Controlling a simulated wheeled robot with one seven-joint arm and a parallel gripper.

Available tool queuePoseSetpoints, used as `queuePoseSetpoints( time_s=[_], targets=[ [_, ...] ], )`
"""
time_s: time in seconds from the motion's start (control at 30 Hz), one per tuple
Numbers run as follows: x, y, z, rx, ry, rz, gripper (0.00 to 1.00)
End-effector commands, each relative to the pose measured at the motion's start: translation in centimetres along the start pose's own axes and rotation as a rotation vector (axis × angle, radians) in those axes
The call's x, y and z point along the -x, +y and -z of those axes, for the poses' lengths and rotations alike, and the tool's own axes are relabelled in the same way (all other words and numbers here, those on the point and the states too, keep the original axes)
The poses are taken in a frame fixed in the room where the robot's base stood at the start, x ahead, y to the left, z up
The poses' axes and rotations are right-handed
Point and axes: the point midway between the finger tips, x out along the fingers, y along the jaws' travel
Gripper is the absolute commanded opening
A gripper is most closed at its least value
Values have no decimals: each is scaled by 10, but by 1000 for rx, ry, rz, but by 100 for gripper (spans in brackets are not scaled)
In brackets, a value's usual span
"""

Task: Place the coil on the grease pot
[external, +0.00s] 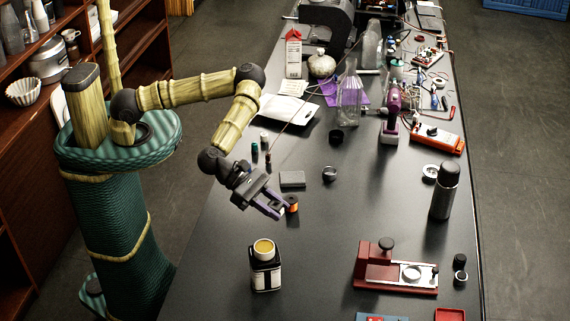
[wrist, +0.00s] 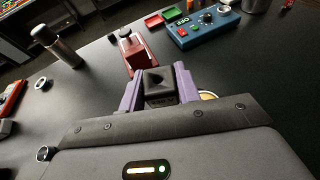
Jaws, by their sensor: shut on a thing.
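The coil is apart from the pot.
A red press-like device (external: 397,268) stands to the right of the pot, and a dark flask (external: 444,191) beyond it. A grey block (external: 292,179) and a small black cup (external: 329,174) lie behind the coil. The black table (external: 335,225) is clear between coil and red device.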

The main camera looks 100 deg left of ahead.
Motion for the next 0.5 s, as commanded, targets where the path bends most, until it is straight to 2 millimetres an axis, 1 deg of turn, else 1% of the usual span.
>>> queuePoseSetpoints(
  time_s=[0.03,0.1,0.2,0.3,0.5],
  targets=[
    [1,-19,-7,-7,-5,19,8],
    [4,-38,-18,-15,-4,38,8],
    [9,-54,-28,-23,-1,55,8],
    [11,-60,-32,-27,-1,63,8],
    [11,-59,-32,-27,0,62,8]
  ],
)
